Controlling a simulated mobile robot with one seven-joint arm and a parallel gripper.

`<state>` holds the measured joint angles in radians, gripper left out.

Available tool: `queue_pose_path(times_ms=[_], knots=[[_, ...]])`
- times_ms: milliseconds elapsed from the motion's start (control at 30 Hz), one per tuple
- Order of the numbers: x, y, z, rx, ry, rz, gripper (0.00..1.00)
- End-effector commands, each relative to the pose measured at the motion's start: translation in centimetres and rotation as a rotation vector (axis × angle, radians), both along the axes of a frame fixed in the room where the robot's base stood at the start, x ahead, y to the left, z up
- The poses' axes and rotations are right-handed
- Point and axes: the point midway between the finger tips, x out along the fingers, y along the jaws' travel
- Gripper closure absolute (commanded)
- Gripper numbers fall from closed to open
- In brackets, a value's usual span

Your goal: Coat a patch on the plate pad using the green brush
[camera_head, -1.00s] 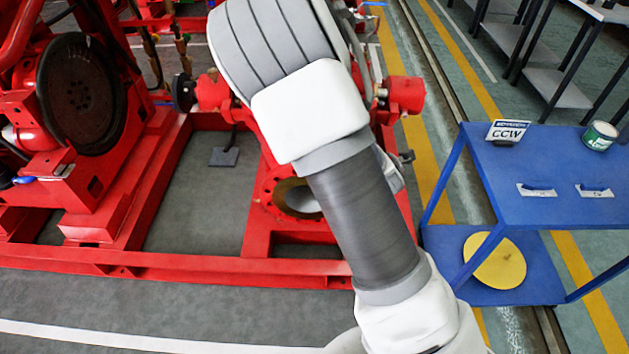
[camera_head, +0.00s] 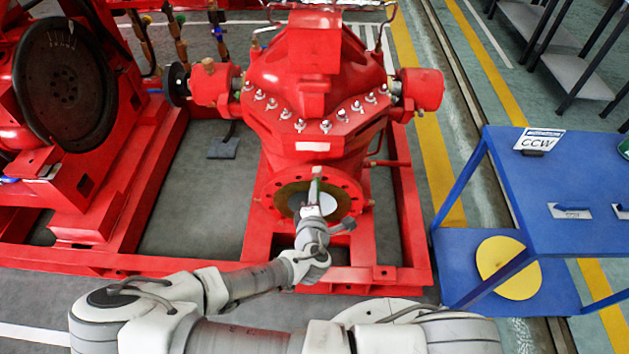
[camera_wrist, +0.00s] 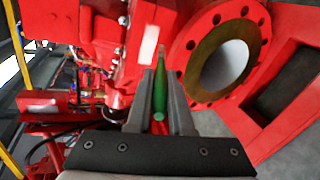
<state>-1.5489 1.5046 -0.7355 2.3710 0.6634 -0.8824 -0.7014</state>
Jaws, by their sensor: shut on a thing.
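My gripper (camera_wrist: 160,85) is shut on the green brush (camera_wrist: 160,92), which points forward from between the fingers. In the head view my gripper (camera_head: 313,208) is in front of the pump's open round flange, with the green brush (camera_head: 315,186) pointing up. A pale rectangular plate (camera_head: 313,146) is on the red pump's front, above the flange; it may be the plate pad. A pale rectangle (camera_wrist: 149,45) also shows beside the brush tip in the wrist view. I cannot tell whether the tip touches it.
The red pump (camera_head: 315,75) stands on a red frame (camera_head: 405,225). The open flange (camera_wrist: 190,55) is right of the brush. A blue table (camera_head: 590,180) stands at right, with a CCW sign (camera_head: 538,140) and a yellow disc (camera_head: 508,268) on its lower shelf.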

Motion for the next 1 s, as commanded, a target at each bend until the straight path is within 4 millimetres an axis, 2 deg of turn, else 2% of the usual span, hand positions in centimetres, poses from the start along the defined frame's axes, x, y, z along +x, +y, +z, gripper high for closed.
queue_pose_path(times_ms=[233, 700, 1000], knots=[[0.2, 0.2, 0.0, 0.001, -0.013, 0.009, 1.0], [4.7, 0.1, 0.1, 0.002, -0.013, 0.008, 1.0], [5.7, 0.1, 0.0, 0.0, -0.01, 0.01, 1.0]])
